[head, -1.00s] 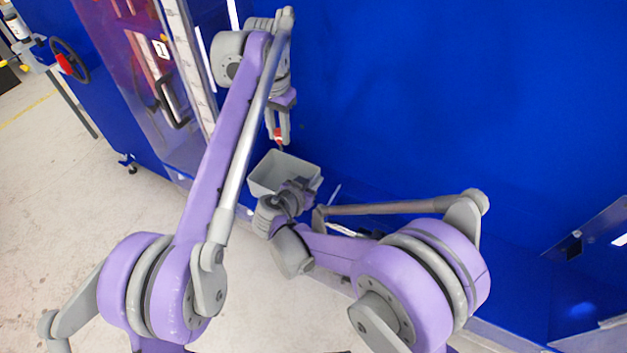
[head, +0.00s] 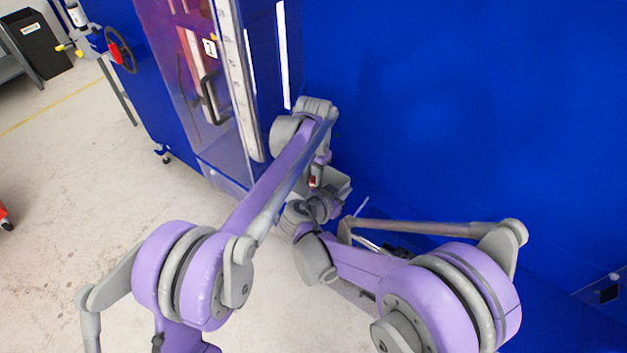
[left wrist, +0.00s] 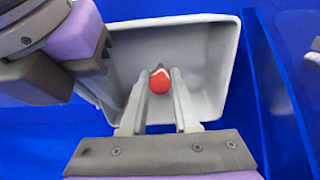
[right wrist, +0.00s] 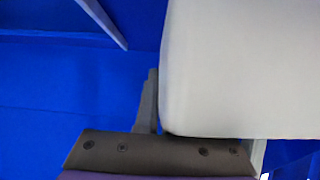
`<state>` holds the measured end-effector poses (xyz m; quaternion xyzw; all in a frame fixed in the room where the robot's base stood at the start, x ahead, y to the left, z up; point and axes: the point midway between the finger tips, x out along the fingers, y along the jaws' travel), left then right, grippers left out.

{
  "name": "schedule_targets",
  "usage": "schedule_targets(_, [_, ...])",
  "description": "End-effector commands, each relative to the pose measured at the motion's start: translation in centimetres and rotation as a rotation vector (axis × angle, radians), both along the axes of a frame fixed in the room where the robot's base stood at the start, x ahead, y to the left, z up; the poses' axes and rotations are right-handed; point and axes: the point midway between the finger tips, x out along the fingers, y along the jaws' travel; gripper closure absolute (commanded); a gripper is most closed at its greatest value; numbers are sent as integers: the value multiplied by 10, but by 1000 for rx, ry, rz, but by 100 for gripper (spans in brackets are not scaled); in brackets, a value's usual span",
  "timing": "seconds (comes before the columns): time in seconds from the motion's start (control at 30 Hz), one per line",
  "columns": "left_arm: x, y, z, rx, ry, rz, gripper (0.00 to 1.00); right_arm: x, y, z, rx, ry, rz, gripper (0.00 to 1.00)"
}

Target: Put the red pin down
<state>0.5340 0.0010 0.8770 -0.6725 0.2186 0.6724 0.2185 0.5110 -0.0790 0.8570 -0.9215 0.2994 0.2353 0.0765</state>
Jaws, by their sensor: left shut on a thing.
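The red pin (left wrist: 160,84) is between the fingertips of my left gripper (left wrist: 161,76), which is shut on it. In the left wrist view the pin's rounded red end faces the camera, with a little white and dark grey beyond it. The pin is over the inside of a light grey bin (left wrist: 212,60). In the head view the red pin (head: 313,181) shows small at the bin (head: 341,186), which my arms partly cover. My right gripper (right wrist: 205,115) is beside the bin's outside (right wrist: 240,65), its fingers wide apart. The bin hides most of one finger.
A blue wall (head: 450,110) stands behind and to the right of the bin. A clear-fronted cabinet (head: 205,90) with a dark handle is at left. My right arm's wrist is close to the bin's side. Open floor (head: 90,185) lies to the left.

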Motion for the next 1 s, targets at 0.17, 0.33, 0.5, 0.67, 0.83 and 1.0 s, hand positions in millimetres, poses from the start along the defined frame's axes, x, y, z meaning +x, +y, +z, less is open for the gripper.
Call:
schedule_targets(0.17, [0, 0, -6, 0, 0, 0, 100, 0, 0, 0, 0, 0, 0, 100])
schedule_targets(0.33, [0, 0, -6, 0, 0, 0, 100, 0, 0, 0, 0, 0, 0, 100])
schedule_targets(0.5, [0, 0, -9, 0, 0, 0, 58, 0, 0, 0, 0, 0, 0, 100])
schedule_targets(0.67, [0, 0, -9, 0, 0, 0, 41, 0, 0, 0, 0, 0, 0, 100])
schedule_targets(0.83, [0, 0, -8, 0, 0, 0, 41, 0, 0, 0, 0, 0, 0, 100])
schedule_targets(1.0, [0, 0, -1, 0, 0, 0, 41, 0, 0, 0, 0, 0, 0, 100])
